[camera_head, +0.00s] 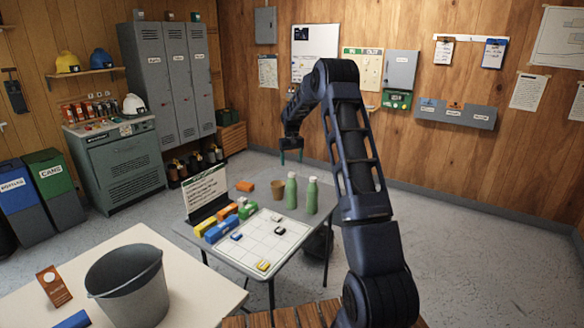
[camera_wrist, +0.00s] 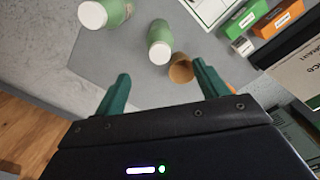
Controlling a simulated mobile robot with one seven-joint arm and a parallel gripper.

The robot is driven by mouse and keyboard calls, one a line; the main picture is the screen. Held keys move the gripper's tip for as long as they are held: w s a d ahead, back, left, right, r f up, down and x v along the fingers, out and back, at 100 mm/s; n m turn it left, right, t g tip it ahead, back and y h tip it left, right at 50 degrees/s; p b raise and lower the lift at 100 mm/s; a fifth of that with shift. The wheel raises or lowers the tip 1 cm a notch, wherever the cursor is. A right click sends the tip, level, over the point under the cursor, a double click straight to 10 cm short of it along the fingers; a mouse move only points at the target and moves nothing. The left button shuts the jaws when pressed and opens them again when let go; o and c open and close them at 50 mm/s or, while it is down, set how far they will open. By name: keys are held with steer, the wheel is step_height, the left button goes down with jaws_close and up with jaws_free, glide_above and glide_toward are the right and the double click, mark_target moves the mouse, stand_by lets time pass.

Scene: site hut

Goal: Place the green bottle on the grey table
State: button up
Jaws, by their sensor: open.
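Two green bottles with pale caps stand upright, side by side, on the grey table (camera_head: 257,174). The left green bottle (camera_head: 291,191) is beside a brown cup; the right green bottle (camera_head: 312,196) is nearer the table's right edge. In the wrist view one green bottle (camera_wrist: 160,42) lies just beyond the jaws and the other green bottle (camera_wrist: 118,10) is at the top edge, partly cut off. My gripper (camera_head: 291,157) is above the far part of the table, pointing down. Its teal fingers are apart and empty in the wrist view (camera_wrist: 160,77).
The brown cup (camera_head: 277,190) is close to the left bottle. A white grid sheet (camera_head: 255,244), small coloured boxes (camera_head: 223,228) and a sign (camera_head: 207,187) crowd the table's left and front. A bucket (camera_head: 130,290) stands on the pale table (camera_head: 195,282).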

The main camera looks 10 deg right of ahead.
steer(key=shift+s+r, duration=0.1)
steer(key=shift+r, duration=0.25)
steer(key=s+d+r+t, duration=0.1)
steer(key=s+r+t, duration=0.1)
steer(key=s+r, duration=2.15)
steer(key=s+d+f+m+t, duration=0.1)
steer(key=s+f, duration=0.3)
steer(key=s, duration=3)
steer(key=shift+s+d+m+t, duration=0.2)
steer(key=shift+s+m+t, duration=0.15)
steer(key=shift+t, duration=0.45)
